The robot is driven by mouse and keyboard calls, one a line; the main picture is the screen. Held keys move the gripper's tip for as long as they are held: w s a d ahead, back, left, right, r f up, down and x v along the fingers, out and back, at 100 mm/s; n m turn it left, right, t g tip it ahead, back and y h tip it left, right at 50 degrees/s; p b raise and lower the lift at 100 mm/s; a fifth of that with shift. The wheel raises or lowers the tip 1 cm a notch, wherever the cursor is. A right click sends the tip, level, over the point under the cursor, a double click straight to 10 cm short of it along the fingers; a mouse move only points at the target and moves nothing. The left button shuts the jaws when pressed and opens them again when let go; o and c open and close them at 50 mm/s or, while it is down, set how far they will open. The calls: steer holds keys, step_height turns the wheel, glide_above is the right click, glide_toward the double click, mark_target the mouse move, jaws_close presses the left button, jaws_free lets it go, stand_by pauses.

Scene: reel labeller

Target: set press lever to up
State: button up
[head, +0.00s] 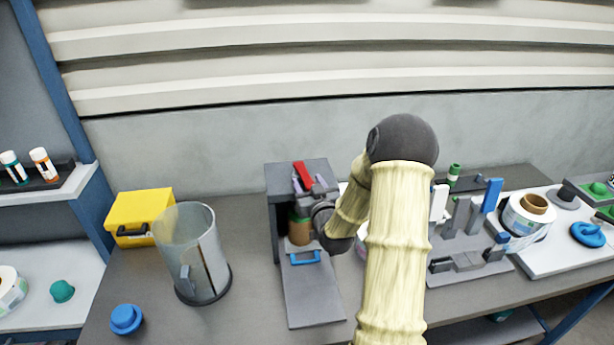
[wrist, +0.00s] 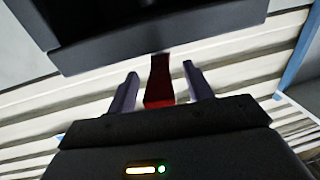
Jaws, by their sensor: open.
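The press (head: 285,175) is a dark grey frame standing on the bench left of my arm. Its red lever (head: 303,174) shows at the top of the frame, and it also shows in the wrist view (wrist: 159,85). My gripper (head: 309,184) is at the upper front of the press. In the wrist view its two purple-grey fingers (wrist: 160,72) are apart, one on each side of the lever, with gaps visible. Part of the press front is hidden by my wrist. The dark press edge (wrist: 170,38) fills the top of the wrist view.
A brown-and-green cylinder (head: 299,231) stands inside the press, above a blue handle (head: 305,257). A clear bin (head: 195,255) and a yellow box (head: 137,215) stand to the left. A grey fixture (head: 463,240) and a label reel (head: 528,215) are to the right.

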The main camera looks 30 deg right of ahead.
steer(key=shift+w+d, duration=0.1)
steer(key=shift+w, duration=0.65)
jaws_close()
